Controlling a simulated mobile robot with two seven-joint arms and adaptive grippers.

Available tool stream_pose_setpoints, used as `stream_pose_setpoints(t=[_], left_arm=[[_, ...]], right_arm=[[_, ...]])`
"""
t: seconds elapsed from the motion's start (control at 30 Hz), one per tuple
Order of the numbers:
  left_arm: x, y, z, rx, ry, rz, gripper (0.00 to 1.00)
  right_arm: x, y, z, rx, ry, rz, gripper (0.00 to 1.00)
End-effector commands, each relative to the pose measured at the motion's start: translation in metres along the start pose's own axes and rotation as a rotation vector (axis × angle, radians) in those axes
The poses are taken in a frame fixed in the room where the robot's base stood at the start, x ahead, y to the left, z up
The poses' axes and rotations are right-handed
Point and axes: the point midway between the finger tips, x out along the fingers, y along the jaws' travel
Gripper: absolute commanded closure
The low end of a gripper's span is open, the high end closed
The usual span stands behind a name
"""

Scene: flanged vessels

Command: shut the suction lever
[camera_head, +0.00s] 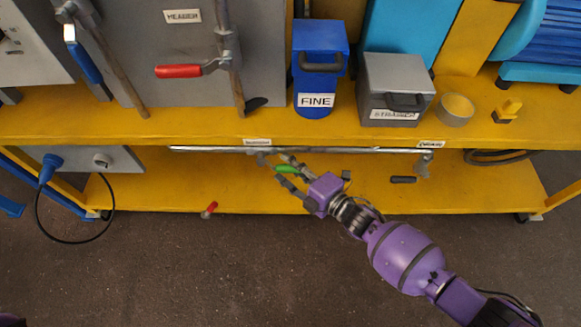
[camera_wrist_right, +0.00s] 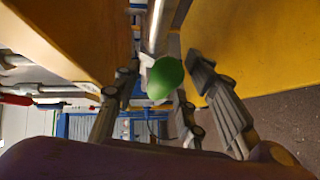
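A small lever with a green grip (camera_head: 286,169) sits at the left part of the horizontal pipe (camera_head: 340,150), below a small white label (camera_head: 257,142) too small to read surely. My right gripper (camera_head: 281,171) is at this lever, its fingers spread on either side of the green grip. In the right wrist view the green grip (camera_wrist_right: 166,79) lies between the open fingers (camera_wrist_right: 160,88), with a gap visible on both sides. A pale metal part joins the grip beside the pipe (camera_wrist_right: 154,25). My left gripper is not in view.
Another valve with a dark handle (camera_head: 403,180) is at the pipe's right end. The yellow shelf (camera_head: 470,137) above carries a blue FINE bin (camera_head: 314,75) and a grey STRAINER box (camera_head: 396,85). The lower shelf is mostly bare.

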Motion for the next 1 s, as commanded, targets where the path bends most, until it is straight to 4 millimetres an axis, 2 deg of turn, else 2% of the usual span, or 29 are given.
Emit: stream_pose_setpoints(t=[0.13,0.4,0.43,0.77,1.0], left_arm=[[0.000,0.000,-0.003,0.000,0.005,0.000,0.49],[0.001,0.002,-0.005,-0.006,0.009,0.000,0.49],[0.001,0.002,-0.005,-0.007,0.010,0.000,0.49],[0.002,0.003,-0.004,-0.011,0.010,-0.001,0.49],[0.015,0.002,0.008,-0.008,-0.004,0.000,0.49]], right_arm=[[0.000,0.000,0.000,0.000,0.000,0.000,0.63],[-0.001,0.000,0.000,0.000,0.000,0.000,0.98],[-0.001,0.000,0.000,0.000,0.000,0.000,1.00],[-0.001,-0.001,0.000,0.004,0.000,0.003,1.00],[0.000,-0.011,0.002,0.051,0.012,0.047,1.00]])
